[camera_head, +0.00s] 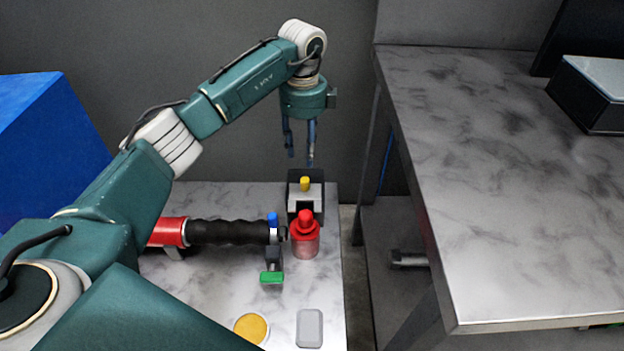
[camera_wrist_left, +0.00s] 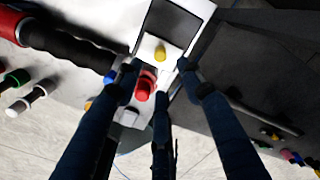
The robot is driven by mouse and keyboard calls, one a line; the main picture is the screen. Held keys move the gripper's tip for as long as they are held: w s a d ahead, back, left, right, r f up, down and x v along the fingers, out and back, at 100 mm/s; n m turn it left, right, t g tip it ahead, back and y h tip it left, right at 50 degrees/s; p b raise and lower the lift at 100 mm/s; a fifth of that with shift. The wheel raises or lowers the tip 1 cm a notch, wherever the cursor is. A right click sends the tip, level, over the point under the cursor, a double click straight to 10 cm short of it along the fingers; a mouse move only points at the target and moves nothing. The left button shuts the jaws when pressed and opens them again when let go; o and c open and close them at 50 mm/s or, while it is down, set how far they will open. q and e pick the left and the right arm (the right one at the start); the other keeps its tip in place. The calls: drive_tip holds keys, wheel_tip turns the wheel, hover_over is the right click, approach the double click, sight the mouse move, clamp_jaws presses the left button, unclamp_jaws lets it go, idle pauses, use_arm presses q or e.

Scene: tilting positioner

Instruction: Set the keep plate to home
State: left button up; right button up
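No part is labelled as the keep plate, so I cannot tell for sure which it is. A light grey block (camera_head: 313,197) with an upright yellow knob (camera_head: 305,184) sits in a dark housing (camera_head: 292,201) at the back of the marble-topped table. The yellow knob also shows in the left wrist view (camera_wrist_left: 160,54). My left gripper (camera_head: 300,150) points down above this housing. Its fingers are apart, empty and clear of the knob. In the wrist view the fingertips (camera_wrist_left: 158,80) spread below the yellow knob. My right gripper is out of view.
A red knobbed cylinder (camera_head: 305,240) stands just in front of the housing. A black ribbed cylinder (camera_head: 230,232), blue knob (camera_head: 272,218) and green handle (camera_head: 271,277) lie left. A yellow disc (camera_head: 251,328) and grey pad (camera_head: 310,328) are nearer. A marble bench (camera_head: 490,200) stands right.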

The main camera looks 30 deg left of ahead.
sight(305, 179)
use_arm(q)
wheel_tip(305, 179, down, 9)
drive_tip(key=shift+s+d+r+b, duration=0.1)
drive_tip(key=shift+b, duration=0.5)
drive_tip(key=shift+f, duration=0.7)
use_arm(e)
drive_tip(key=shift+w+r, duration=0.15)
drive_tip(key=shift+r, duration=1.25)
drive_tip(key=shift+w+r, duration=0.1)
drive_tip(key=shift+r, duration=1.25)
use_arm(q)
clamp_jaws()
